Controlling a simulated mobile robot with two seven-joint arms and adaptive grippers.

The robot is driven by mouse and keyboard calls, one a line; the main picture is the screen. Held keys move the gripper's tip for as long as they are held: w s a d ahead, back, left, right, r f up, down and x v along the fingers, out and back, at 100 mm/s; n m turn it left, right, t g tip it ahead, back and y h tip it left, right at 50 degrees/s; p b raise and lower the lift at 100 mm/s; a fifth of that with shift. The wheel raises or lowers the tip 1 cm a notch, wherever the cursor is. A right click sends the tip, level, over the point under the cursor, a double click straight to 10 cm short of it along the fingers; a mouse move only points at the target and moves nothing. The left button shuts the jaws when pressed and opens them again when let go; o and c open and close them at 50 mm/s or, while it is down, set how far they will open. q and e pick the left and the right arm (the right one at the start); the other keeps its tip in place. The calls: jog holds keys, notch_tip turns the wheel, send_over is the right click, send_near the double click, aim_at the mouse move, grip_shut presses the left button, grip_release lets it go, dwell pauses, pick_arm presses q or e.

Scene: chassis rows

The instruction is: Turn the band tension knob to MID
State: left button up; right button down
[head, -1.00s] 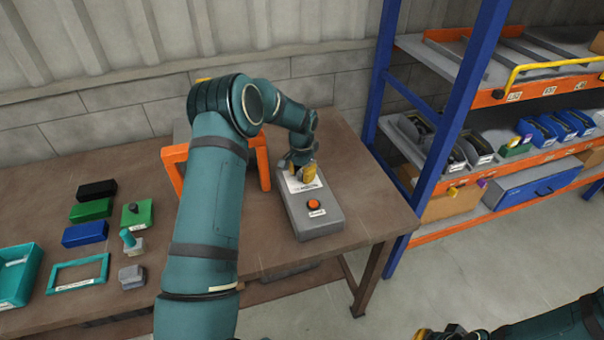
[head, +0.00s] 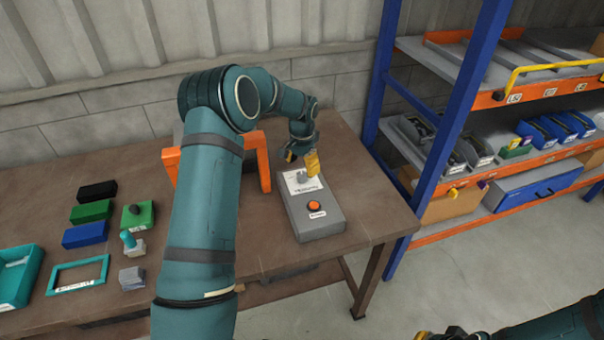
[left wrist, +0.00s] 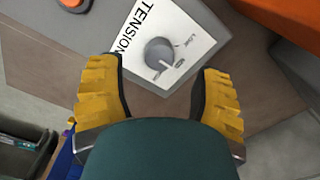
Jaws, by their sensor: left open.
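The tension knob (left wrist: 160,54) is a round grey dial on a white label marked TENSION in the left wrist view. It carries a pale pointer line on the side toward the small scale marks; I cannot tell which mark it meets. In the head view the knob (head: 302,178) shows small on the grey control box (head: 318,228). My left gripper (head: 302,161) is open above the knob. Its yellow fingers (left wrist: 161,72) stand apart on either side of the knob in the left wrist view, not touching it. My right gripper (head: 440,333) is barely in view at the bottom edge.
An orange push button (head: 314,206) sits on the near half of the box. An orange frame (head: 262,163) stands left of the box. Several blocks and a teal tray (head: 18,277) lie at the left. A blue-posted shelf rack (head: 456,130) stands right of the table.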

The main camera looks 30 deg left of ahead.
aim_at(302, 174)
pick_arm(q)
notch_tip(302, 174, up, 8)
jog(key=shift+f, duration=0.2)
dwell(0.6)
